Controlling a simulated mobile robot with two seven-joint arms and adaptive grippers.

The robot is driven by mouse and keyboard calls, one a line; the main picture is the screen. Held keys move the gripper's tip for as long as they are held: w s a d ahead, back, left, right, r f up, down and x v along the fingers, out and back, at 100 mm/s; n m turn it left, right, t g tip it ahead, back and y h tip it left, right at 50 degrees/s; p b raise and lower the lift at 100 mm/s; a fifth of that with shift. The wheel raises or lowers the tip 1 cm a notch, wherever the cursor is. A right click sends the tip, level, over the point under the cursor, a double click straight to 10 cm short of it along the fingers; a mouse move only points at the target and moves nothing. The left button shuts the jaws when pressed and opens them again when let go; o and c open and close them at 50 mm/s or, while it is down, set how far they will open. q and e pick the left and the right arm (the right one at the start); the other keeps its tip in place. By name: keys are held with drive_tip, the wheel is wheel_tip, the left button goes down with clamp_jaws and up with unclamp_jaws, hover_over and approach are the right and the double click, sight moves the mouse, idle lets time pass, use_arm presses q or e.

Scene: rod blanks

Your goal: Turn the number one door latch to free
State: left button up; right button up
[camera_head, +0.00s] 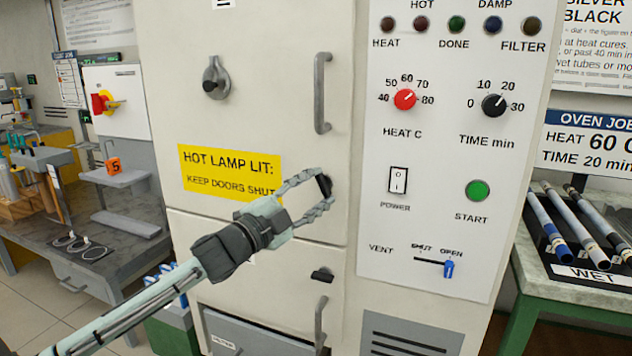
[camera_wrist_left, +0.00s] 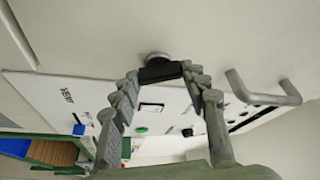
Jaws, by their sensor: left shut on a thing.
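The upper oven door (camera_head: 260,75) is shut, with a black bar latch (camera_head: 324,184) near its lower right corner. The bar looks near upright, a little tilted. My left gripper (camera_head: 322,190) has its fingers on both sides of this latch and is shut on it. In the left wrist view the black latch bar (camera_wrist_left: 160,71) sits between the fingertips, with its round grey boss (camera_wrist_left: 155,57) behind. The fingers partly hide the latch in the head view. My right gripper is not in view.
A lower door has its own black latch (camera_head: 322,275), lying level. A vertical door handle (camera_head: 322,93) stands out above my gripper. The control panel (camera_head: 375,150) is right of it, with a green start button (camera_head: 477,190). A rod rack (camera_head: 560,225) stands at far right.

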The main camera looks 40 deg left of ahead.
use_arm(q)
drive_tip(key=m+g, duration=0.1)
drive_tip(key=m, duration=0.1)
drive_tip(key=m+g, duration=0.1)
drive_tip(key=m, duration=0.2)
drive_tip(key=shift+r, duration=0.2)
idle(0.6)
drive_tip(key=o, duration=1.2)
drive_tip(key=shift+c, duration=0.2)
drive_tip(key=shift+s, duration=0.15)
drive_tip(key=shift+s+a+f, duration=0.15)
drive_tip(key=shift+s, duration=0.45)
drive_tip(key=s+a, duration=0.1)
drive_tip(key=s, duration=0.9)
drive_tip(key=shift+s+a+r, duration=0.2)
drive_tip(key=shift+a, duration=0.15)
drive_tip(key=shift+w, duration=0.1)
drive_tip(key=shift+w+d, duration=0.3)
drive_tip(key=shift+w, duration=1.65)
drive_tip(key=shift+w+d, duration=0.35)
drive_tip(key=shift+w, duration=1.6)
drive_tip(key=shift+w+d, duration=0.3)
drive_tip(key=shift+w, duration=1.65)
